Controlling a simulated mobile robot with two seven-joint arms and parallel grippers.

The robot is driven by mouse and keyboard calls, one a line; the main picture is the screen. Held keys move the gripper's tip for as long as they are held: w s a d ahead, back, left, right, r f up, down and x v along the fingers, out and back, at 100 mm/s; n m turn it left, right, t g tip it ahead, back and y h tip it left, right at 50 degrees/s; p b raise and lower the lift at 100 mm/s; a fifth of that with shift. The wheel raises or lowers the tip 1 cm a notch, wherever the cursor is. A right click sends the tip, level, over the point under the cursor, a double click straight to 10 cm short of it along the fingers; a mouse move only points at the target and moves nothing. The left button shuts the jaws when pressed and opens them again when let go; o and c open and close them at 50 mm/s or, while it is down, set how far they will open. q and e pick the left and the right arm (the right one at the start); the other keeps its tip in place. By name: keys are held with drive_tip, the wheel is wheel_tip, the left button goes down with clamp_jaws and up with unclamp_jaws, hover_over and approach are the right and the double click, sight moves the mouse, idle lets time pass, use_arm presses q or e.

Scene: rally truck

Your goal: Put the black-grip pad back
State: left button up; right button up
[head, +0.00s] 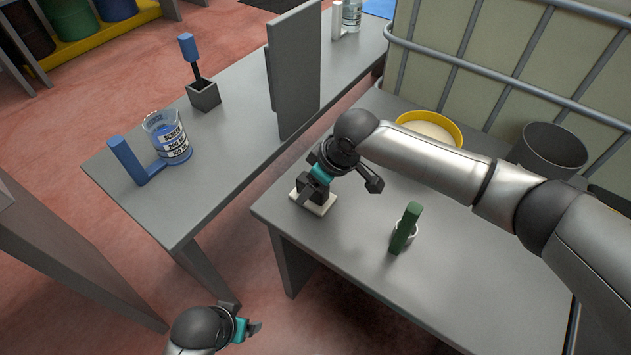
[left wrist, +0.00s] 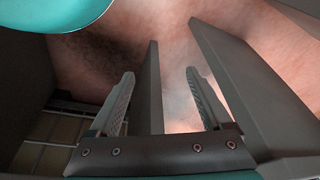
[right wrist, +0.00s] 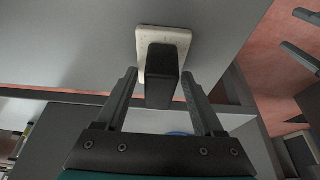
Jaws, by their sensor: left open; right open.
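The black-grip pad is a pale, flat square pad (head: 318,205) with an upright black grip (right wrist: 160,72). It lies near the left corner of the right-hand grey table (head: 350,255). My right gripper (head: 317,188) is over it, and the right wrist view shows the two open fingers on either side of the black grip. I cannot tell whether either finger touches it. My left gripper (head: 250,328) is open and empty, low over the floor in front of the tables.
A green-handled tool (head: 406,228) stands in a pale round holder on the same table. Behind are a yellow bowl (head: 430,128) and a dark bucket (head: 548,150). The left table holds a beaker (head: 168,138), a blue bracket (head: 128,160), a square holder (head: 203,95) and a tall grey panel (head: 294,70).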

drive_tip(key=shift+f+b, duration=0.1)
drive_tip(key=shift+b, duration=0.5)
drive_tip(key=shift+s+d+r, duration=0.1)
drive_tip(key=shift+r, duration=0.3)
drive_tip(key=shift+d+r+p, duration=0.1)
drive_tip(key=shift+r+p, duration=0.25)
drive_tip(key=p+v, duration=0.1)
drive_tip(key=v, duration=0.1)
drive_tip(key=p+v, duration=0.2)
drive_tip(key=shift+s+d+f, duration=0.15)
drive_tip(key=shift+s+d, duration=0.05)
drive_tip(key=shift+d, duration=0.2)
use_arm(q)
drive_tip(key=s+a+f+p, duration=0.4)
drive_tip(key=s+f, duration=0.4)
drive_tip(key=f, duration=0.3)
drive_tip(key=shift+a+g+y, duration=0.4)
drive_tip(key=shift+a, duration=0.2)
use_arm(e)
drive_tip(key=v, duration=0.9)
drive_tip(key=shift+r, duration=0.4)
use_arm(q)
drive_tip(key=shift+s, duration=0.15)
use_arm(e)
drive_tip(key=shift+d, duration=0.1)
